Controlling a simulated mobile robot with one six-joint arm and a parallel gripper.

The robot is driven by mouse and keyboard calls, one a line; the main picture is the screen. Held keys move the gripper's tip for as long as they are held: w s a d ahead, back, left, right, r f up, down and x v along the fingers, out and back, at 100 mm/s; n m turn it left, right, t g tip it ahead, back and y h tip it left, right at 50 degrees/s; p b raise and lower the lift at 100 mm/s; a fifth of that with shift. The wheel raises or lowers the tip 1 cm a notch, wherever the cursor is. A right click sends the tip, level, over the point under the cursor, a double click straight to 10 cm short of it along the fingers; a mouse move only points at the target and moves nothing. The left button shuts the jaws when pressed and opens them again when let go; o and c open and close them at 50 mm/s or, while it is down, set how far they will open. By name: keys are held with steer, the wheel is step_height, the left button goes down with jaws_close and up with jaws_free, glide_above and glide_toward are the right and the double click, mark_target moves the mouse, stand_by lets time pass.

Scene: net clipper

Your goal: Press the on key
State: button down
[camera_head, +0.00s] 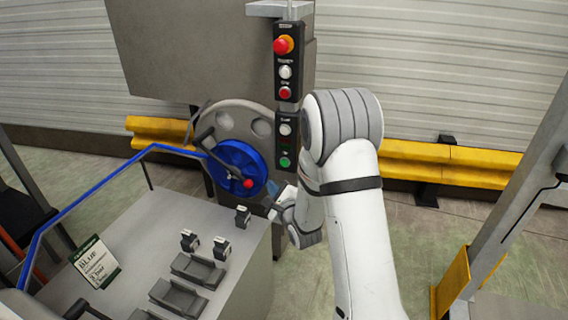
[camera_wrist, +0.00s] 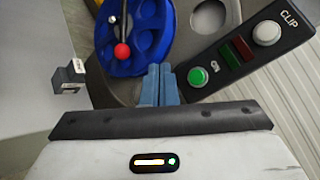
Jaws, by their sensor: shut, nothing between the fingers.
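In the head view the green button (camera_head: 284,162) is at the bottom of the lower black panel (camera_head: 286,145). My gripper (camera_wrist: 158,72) is shut and empty, its blue-grey fingertips together. In the wrist view the fingertips are to the left of the green button, and a gap shows between them. In the head view my gripper (camera_head: 272,188) is below and left of the button, partly hidden by my arm.
A blue wheel (camera_wrist: 135,35) with a red-knobbed lever (camera_wrist: 122,52) is left of the panel. A white CLIP button (camera_wrist: 267,33) is on the same panel. A red emergency stop (camera_head: 283,45) is higher up. A grey table (camera_head: 180,230) carries small clips and trays.

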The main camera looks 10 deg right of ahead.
mark_target(285, 163)
steer(key=shift+a, duration=0.1)
stand_by(0.4)
steer(key=w+d+p, duration=0.1)
steer(key=w+d, duration=0.3)
steer(key=w, duration=0.3)
steer(key=shift+w+d, duration=0.2)
steer(key=shift+w, duration=0.1)
steer(key=shift+f, duration=0.1)
stand_by(1.8)
steer(key=shift+w+d, duration=0.2)
steer(key=shift+w, duration=0.2)
